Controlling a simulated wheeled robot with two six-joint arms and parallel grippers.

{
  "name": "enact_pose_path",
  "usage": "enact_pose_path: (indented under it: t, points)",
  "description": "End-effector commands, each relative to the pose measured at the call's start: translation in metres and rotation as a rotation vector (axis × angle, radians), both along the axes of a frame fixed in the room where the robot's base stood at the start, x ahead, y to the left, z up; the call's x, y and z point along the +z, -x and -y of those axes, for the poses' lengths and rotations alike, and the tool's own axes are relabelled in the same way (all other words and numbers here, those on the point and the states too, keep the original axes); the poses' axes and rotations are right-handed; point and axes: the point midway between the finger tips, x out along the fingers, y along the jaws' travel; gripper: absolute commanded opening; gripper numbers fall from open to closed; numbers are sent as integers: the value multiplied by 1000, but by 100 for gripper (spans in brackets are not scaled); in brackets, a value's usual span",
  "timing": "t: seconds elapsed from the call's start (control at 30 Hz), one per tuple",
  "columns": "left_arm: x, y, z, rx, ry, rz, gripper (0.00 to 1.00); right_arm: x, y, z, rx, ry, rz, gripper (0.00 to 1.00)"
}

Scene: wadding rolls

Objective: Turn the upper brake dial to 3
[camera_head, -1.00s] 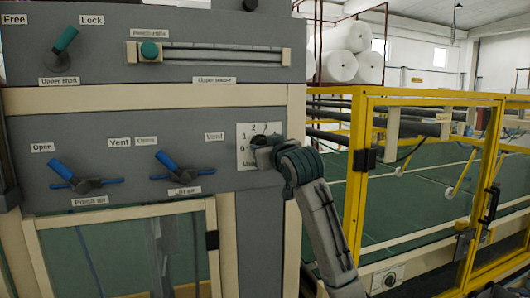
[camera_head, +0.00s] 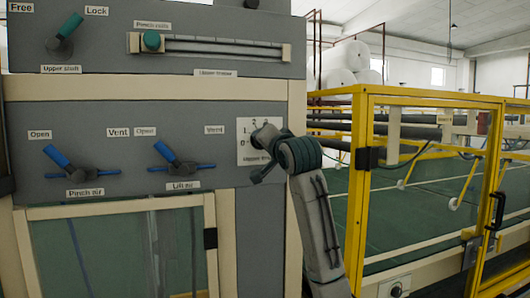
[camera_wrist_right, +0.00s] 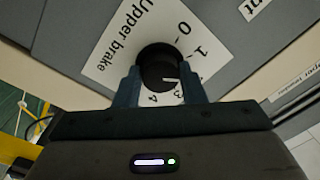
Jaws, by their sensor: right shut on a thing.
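The upper brake dial is a round black knob (camera_wrist_right: 158,66) on a white scale plate labelled "Upper brake" (camera_wrist_right: 125,45); the plate also shows on the grey panel in the head view (camera_head: 244,127). My right gripper (camera_wrist_right: 165,85) is shut on the knob, one finger on each side. In the right wrist view, 0, 1, 3 and 4 are readable. The knob's white mark points right, between 1 and 3, where a finger hides the scale. In the head view my right gripper (camera_head: 262,152) covers most of the knob. My left gripper is not in view.
Blue-handled valves for pinch air (camera_head: 66,163) and lift air (camera_head: 171,160) sit left of the dial. A green shaft lever (camera_head: 66,32) and a slider (camera_head: 152,40) are above. A yellow guard frame (camera_head: 362,190) stands close to the right of my arm.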

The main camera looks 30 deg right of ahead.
Motion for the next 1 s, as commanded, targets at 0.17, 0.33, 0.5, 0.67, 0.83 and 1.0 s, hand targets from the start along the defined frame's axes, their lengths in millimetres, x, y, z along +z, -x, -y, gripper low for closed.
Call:
enact_pose_path:
  t: [0.17,0.33,0.5,0.67,0.83,1.0]
  points:
    - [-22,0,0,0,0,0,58,-3,0,0,1,-162,43,14]
    - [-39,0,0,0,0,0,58,-4,0,-1,1,-318,81,14]
    - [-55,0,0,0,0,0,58,-4,0,-1,1,-474,117,14]
    - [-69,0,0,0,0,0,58,-3,0,-1,1,-611,150,14]
    - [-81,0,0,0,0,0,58,-2,0,-1,0,-733,178,14]
    - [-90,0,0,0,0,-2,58,-1,0,-1,0,-823,199,14]
